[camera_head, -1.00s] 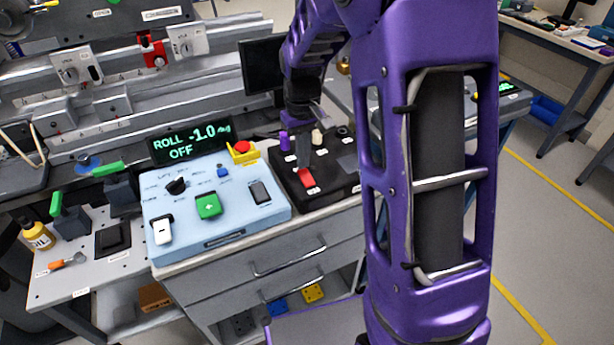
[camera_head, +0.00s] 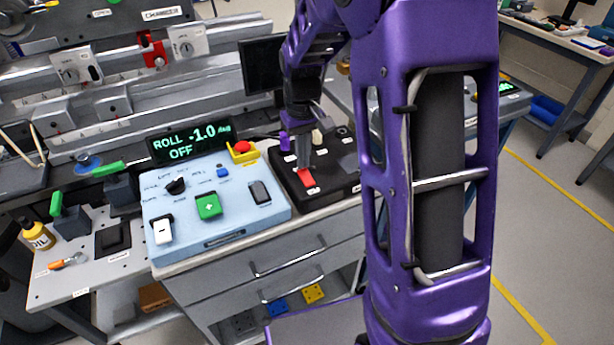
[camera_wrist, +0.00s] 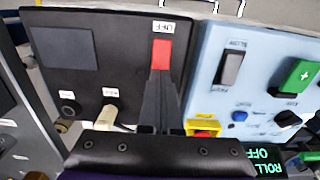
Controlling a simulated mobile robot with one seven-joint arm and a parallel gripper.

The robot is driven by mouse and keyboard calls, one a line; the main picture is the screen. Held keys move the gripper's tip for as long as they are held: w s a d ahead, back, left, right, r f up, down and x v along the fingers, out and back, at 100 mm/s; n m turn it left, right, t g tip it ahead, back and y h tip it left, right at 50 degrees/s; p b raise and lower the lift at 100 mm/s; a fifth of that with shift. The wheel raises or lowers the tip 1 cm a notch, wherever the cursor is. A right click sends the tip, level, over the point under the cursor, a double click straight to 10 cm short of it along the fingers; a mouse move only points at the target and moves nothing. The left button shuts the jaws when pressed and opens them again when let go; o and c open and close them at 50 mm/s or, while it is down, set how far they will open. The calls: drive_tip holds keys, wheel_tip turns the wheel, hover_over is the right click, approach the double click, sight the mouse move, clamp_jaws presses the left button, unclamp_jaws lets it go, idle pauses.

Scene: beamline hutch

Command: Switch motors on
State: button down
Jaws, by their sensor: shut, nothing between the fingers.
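A red rocker switch (camera_head: 307,179) sits on the black control box (camera_head: 335,187), right of the pale blue panel. My gripper (camera_head: 303,165) is shut and empty, pointing down with its tips at the far end of the red switch. In the wrist view the closed fingertips (camera_wrist: 160,78) are right at the red switch (camera_wrist: 161,55) and overlap its near end; I cannot tell whether they touch. A label reading OFF (camera_wrist: 163,27) lies beyond the switch there. The display (camera_head: 190,141) reads ROLL -1.0 deg, OFF.
The pale blue panel (camera_head: 233,230) carries a green plus button (camera_head: 208,206), a white minus rocker (camera_head: 162,229), a black rocker (camera_head: 260,192) and a knob (camera_head: 177,186). A red emergency button (camera_head: 242,147) stands on its yellow base.

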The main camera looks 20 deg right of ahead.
sight(303, 172)
drive_tip(key=shift+f, duration=1)
idle(0.6)
drive_tip(key=shift+r+p, duration=2.7)
drive_tip(key=shift+r, duration=0.85)
